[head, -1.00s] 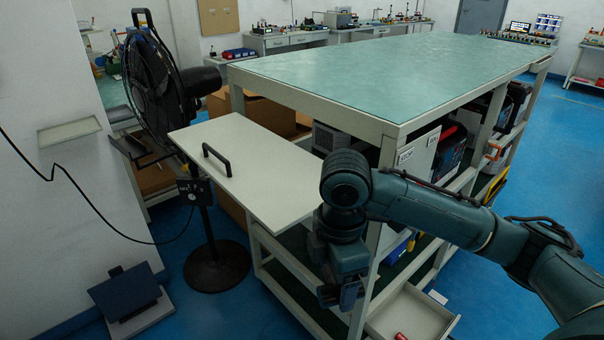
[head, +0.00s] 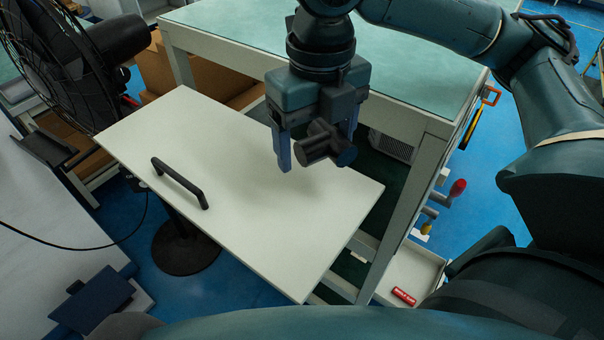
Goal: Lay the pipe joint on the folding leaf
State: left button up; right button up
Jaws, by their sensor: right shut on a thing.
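The folding leaf (head: 262,225) is a flat pale board raised at the end of the workbench, with a black handle (head: 180,183) on its left part. My right gripper (head: 315,160) points down over the leaf's right rear part. It is shut on the pipe joint (head: 326,146), a dark grey piece with short round branches, held between the blue fingers. The joint appears to hang above the board; the exact gap cannot be told. My left gripper is not in view.
The green-topped workbench (head: 240,40) stands behind the leaf. A black fan (head: 60,65) is close at the left. An open drawer (head: 425,268) with a red item (head: 403,297) is at lower right. Most of the leaf is bare.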

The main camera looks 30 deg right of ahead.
aim_at(318, 139)
jog(key=f, duration=0.4)
jog(key=shift+s+f, duration=0.3)
jog(key=shift+w+f, duration=0.1)
jog(key=shift+f, duration=2.1)
jog(key=shift+f, duration=0.1)
jog(key=o, duration=1)
notch_tip(318, 139, up, 12)
jog(key=shift+r, duration=0.15)
